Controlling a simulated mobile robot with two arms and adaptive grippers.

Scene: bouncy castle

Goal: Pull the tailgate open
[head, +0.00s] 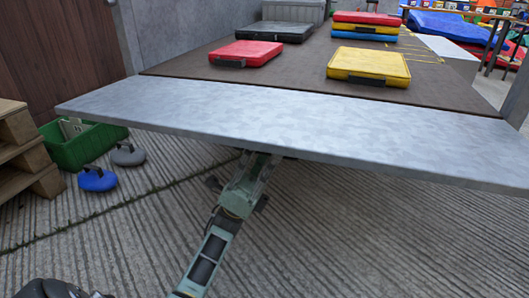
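The tailgate (290,118) is a long pale grey metal panel at the rear of the truck bed. It is folded down to near level, its top face showing, its near edge running across the view and off the right side. My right arm reaches up from the bottom of the view to the tailgate's underside. My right gripper (250,168) is at the near lower edge; its fingertips are hidden by the panel, so I cannot tell whether it touches or grips it. Part of my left gripper (60,289), dark, shows at the bottom left, cut off.
The dark truck bed (290,75) carries a red case (246,53), a yellow case (369,66), a black case (274,31) and stacked cases (366,28). A green crate (85,147), two kettlebell-like weights (97,179) and wooden pallets (22,150) stand left. Concrete below is clear.

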